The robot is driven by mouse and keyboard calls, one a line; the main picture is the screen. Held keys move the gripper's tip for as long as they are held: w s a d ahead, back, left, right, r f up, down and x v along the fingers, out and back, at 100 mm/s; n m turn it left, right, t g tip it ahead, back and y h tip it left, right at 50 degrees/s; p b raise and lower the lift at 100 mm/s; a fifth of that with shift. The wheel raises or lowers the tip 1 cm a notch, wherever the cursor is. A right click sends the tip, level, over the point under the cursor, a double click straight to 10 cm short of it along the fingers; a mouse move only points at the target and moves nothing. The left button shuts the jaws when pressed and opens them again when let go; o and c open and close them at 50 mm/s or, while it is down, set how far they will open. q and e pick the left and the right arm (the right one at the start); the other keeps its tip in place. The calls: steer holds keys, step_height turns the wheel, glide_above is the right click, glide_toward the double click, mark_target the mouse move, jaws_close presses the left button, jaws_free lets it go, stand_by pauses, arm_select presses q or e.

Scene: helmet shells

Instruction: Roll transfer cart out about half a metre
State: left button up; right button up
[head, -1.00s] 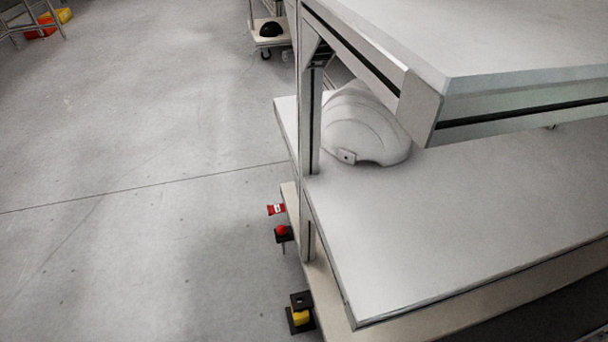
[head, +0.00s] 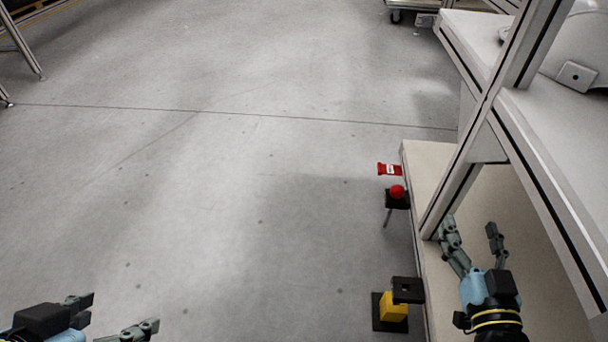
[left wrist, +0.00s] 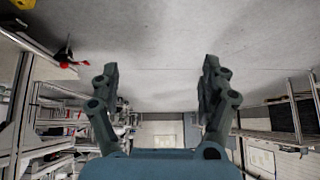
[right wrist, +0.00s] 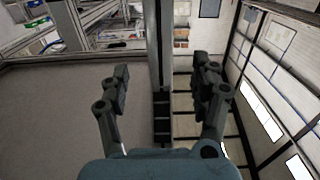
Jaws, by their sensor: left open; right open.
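A low cart (head: 408,5) on casters shows only in part at the top edge of the head view; I cannot tell whether it is the transfer cart. My left gripper (head: 118,312) is open and empty over bare floor at the lower left, far from that cart. My right gripper (head: 468,230) is open and empty beside the workstation post, over the pale lower deck. Both open grippers also show in the left wrist view (left wrist: 160,65) and right wrist view (right wrist: 162,65), with nothing between the fingers.
A metal-framed workstation (head: 462,185) stands on the right, with a white shell (head: 575,65) on its shelf. A red button (head: 397,191), a red tag (head: 389,169) and a yellow-and-black block (head: 394,306) are along its left edge. The floor (head: 230,190) at centre and left is clear.

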mark_target(457, 194)
arm_select(q)
steer(key=shift+s+f, duration=0.2)
steer(key=shift+f, duration=0.05)
arm_select(e)
steer(key=shift+w+f, duration=0.1)
steer(key=shift+w, duration=0.05)
steer(key=w+b, duration=0.1)
steer(key=w, duration=0.2)
steer(key=w+b, duration=0.1)
steer(key=w, duration=0.2)
steer(key=w+b, duration=0.1)
steer(key=w, duration=0.2)
steer(key=shift+d+f, duration=0.2)
steer(key=shift+d, duration=0.1)
arm_select(q)
steer(key=shift+s+d+f+t+b, duration=0.2)
steer(key=shift+f+t, duration=0.15)
steer(key=shift+t, duration=0.5)
steer(key=shift+s+d+f+t+b, duration=0.15)
steer(key=shift+f+t, duration=0.25)
steer(key=shift+t, duration=0.4)
steer(key=shift+s+d+f+t+b, duration=0.1)
steer(key=shift+s+f+t, duration=0.2)
steer(key=shift+t, duration=0.55)
arm_select(e)
steer(key=shift+w+r, duration=0.15)
steer(key=shift+w, duration=0.6)
arm_select(q)
steer(key=shift+w, duration=0.1)
